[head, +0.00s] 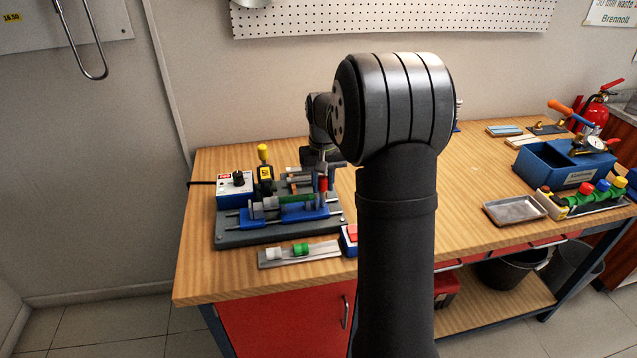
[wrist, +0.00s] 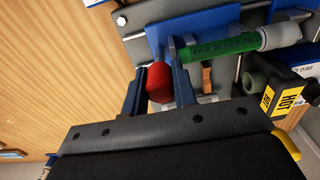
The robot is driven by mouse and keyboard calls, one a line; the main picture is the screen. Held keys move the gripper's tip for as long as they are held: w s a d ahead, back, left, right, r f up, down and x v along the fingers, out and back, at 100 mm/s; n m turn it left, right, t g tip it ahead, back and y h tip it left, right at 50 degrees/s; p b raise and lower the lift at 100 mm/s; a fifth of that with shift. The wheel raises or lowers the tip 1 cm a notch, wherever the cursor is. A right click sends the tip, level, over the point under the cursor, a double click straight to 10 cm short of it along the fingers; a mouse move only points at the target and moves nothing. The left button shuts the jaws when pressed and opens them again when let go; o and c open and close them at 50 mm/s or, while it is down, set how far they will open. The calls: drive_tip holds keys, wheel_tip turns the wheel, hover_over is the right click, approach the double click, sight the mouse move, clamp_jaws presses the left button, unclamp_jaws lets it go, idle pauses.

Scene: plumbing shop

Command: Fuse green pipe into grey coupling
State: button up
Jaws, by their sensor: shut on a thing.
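The green pipe (head: 297,199) lies along the blue clamp bench (head: 318,214) at the left of the workbench. It also shows in the wrist view (wrist: 222,50). The grey coupling (head: 270,204) sits in line at its left end; in the wrist view the coupling (wrist: 284,36) is at the pipe's right end, where they appear to meet. I cannot tell how deep the pipe sits. My gripper (wrist: 160,85) is shut on a red handle (wrist: 158,80) beside the pipe's other end. The fingers are mostly hidden in the head view.
A heater with a yellow knob (head: 263,150) and HOT label (wrist: 289,97) stands close behind the coupling. A tray (head: 299,253) with white and green pieces lies in front. Bare wood is clear at the bench's left front.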

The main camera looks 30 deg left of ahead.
drive_tip(key=shift+w+d, duration=0.95)
drive_tip(key=o, duration=0.8)
drive_tip(key=shift+o, duration=0.2)
wheel_tip(320, 180, up, 8)
wheel_tip(320, 180, down, 8)
drive_tip(key=shift+f, duration=0.1)
drive_tip(key=shift+s+a, duration=0.4)
drive_tip(key=shift+s, duration=0.05)
